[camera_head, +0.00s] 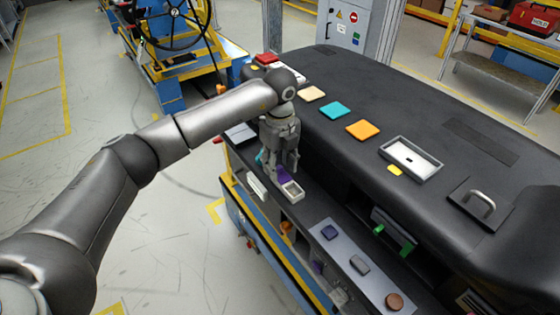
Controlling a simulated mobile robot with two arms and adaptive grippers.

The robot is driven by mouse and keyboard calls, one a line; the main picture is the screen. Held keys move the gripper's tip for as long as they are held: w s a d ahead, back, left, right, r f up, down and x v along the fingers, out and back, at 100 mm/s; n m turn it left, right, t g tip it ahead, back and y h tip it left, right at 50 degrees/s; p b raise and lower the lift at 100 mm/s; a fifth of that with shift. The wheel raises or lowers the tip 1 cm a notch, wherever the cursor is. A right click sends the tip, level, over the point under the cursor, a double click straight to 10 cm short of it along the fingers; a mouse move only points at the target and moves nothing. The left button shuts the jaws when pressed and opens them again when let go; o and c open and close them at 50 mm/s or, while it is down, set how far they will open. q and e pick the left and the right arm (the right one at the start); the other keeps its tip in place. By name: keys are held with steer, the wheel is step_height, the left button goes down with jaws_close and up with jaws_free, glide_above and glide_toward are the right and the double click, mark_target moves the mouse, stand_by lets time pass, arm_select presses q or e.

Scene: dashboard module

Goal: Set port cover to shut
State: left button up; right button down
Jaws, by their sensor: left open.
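My left gripper (279,164) points down over the left, front edge of the dashboard module (415,122), with its fingers apart. Just beside its fingertips is a small purple piece (284,175), which looks like the port cover. It stands next to a small pale open box (292,190), which looks like the port. The fingers partly hide the purple piece, so I cannot tell its exact angle or whether a finger touches it. My right gripper is out of view.
Cream, teal and orange tiles (362,129), a grey-rimmed tray (411,158) and a handle (480,203) lie on the module's top. A lower panel (344,252) carries several knobs. A green-tipped lever (379,230) sticks out nearby. The floor (150,230) at left is open.

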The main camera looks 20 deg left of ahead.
arm_select(q)
steer(key=shift+s+f, duration=0.1)
steer(key=c, duration=0.3)
jaws_close()
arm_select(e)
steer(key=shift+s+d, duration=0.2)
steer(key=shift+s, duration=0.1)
